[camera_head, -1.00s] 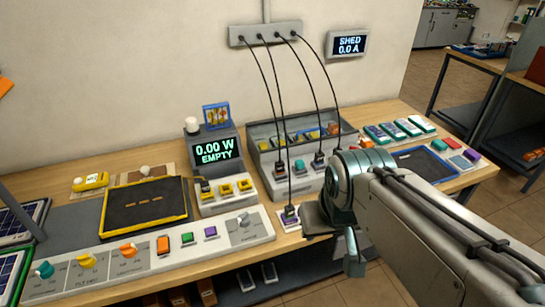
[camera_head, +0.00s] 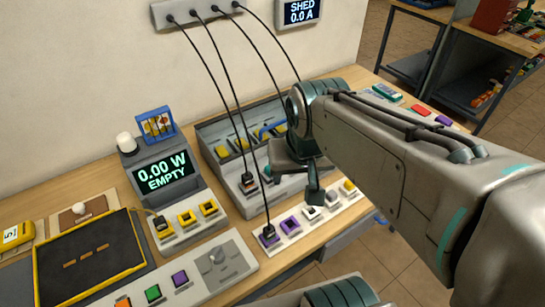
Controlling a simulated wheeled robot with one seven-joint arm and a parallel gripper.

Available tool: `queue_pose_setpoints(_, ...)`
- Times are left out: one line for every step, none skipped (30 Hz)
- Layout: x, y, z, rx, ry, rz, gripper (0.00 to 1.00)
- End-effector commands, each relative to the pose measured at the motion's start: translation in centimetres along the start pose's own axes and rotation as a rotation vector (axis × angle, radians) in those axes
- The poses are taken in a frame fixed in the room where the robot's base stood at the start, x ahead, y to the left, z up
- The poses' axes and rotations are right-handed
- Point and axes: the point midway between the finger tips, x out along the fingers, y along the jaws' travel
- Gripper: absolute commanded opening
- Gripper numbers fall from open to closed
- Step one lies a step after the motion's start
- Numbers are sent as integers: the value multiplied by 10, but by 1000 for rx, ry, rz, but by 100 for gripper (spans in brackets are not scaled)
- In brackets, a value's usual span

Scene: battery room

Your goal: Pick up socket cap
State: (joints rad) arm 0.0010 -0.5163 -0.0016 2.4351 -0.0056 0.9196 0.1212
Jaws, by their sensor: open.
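A white socket strip (camera_head: 279,247) lies along the front edge of the bench. It carries a black plug (camera_head: 268,232) at its left end, then small square sockets or caps: a purple one (camera_head: 290,224), a grey-white one (camera_head: 312,212), another pale one (camera_head: 330,198) and a yellow one (camera_head: 348,186). I cannot tell which of these is a loose socket cap. My gripper (camera_head: 304,187) hangs above and behind the strip, pointing down, open with nothing visible in it. My arm and hand hide part of the bench behind it.
Black cables run from the wall box (camera_head: 190,12) down to the bench. The meter (camera_head: 160,172) reads 0.00 W, EMPTY. A black yellow-rimmed tray (camera_head: 36,262) lies left.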

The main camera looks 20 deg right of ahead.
Motion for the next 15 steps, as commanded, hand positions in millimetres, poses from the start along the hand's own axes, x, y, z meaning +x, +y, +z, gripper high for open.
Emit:
queue_pose_setpoints(3, -2, -11, 58, -21, 3, 53)
queue_pose_setpoints(5, -4, -19, 103, -34, 5, 53)
queue_pose_setpoints(8, -6, -30, 170, -52, 10, 53)
queue_pose_setpoints(10, -7, -39, 225, -67, 15, 53)
queue_pose_setpoints(13, -9, -48, 280, -81, 21, 53)
queue_pose_setpoints(18, -11, -59, 354, -101, 30, 53)
queue_pose_setpoints(22, -12, -68, 411, -114, 38, 53)
queue_pose_setpoints(26, -13, -77, 467, -127, 46, 53)
queue_pose_setpoints(32, -14, -88, 541, -145, 59, 53)
queue_pose_setpoints(37, -15, -96, 597, -157, 70, 53)
queue_pose_setpoints(42, -16, -104, 651, -168, 80, 53)
queue_pose_setpoints(49, -18, -114, 721, -184, 95, 53)
queue_pose_setpoints(54, -19, -121, 770, -193, 106, 53)
queue_pose_setpoints(59, -20, -128, 817, -201, 116, 53)
queue_pose_setpoints(66, -21, -136, 875, -213, 131, 53)
